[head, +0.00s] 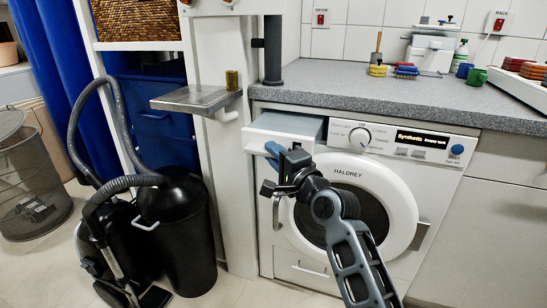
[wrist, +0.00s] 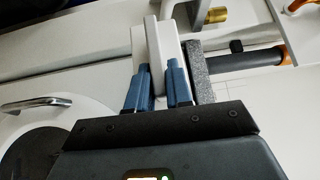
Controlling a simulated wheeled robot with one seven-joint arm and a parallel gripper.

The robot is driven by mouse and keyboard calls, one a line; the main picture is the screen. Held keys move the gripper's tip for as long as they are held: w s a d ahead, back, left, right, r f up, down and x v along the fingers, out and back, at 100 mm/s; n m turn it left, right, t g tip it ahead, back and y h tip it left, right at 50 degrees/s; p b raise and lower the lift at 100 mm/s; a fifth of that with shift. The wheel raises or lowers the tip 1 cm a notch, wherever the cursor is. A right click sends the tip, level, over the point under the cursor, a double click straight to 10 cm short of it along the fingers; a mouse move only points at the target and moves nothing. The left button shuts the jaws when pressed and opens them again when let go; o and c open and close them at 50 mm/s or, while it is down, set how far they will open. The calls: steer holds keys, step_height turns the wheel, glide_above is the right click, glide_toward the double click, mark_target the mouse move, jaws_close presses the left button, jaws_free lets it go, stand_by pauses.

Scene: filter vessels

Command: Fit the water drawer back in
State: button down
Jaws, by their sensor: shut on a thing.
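The water drawer (head: 258,138) is a white box with a grey top at the upper left of the white washing machine (head: 350,205). It sticks out of the machine's front, beside the control panel. My gripper (head: 270,168) is at the drawer's front, with its blue fingers shut on it. In the wrist view my gripper (wrist: 158,80) has one finger on each side of the pale drawer front (wrist: 164,45). The drawer's slot and its rear part are hidden.
A grey worktop (head: 370,100) lies above the machine. A metal shelf (head: 195,100) juts out at the left, near the drawer. A black bin (head: 178,235) and a vacuum cleaner (head: 100,240) stand on the floor at the left. The round door (head: 400,210) is closed.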

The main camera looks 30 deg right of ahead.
mark_target(316, 147)
steer(key=shift+w+d+r+b, duration=0.1)
steer(key=shift+w+d+b, duration=1.3)
steer(key=shift+d, duration=0.55)
steer(key=shift+w+d+f+b, duration=0.1)
steer(key=shift+w+d+b, duration=1.2)
steer(key=shift+d, duration=0.7)
steer(key=shift+w+d+r+b, duration=0.1)
steer(key=shift+w+d+b, duration=1.05)
steer(key=shift+w+d, duration=0.65)
stand_by(0.9)
steer(key=c, duration=1)
jaws_free()
steer(key=shift+s+d, duration=0.15)
steer(key=shift+s, duration=0.05)
steer(key=shift+o, duration=0.3)
steer(key=shift+f, duration=0.2)
steer(key=shift+s, duration=0.1)
steer(key=shift+s+a+f+p, duration=0.1)
steer(key=shift+s+p, duration=0.45)
steer(key=shift+s, duration=1.35)
steer(key=shift+s+a+p, duration=0.1)
steer(key=shift+s+p, duration=0.4)
steer(key=shift+s, duration=1.4)
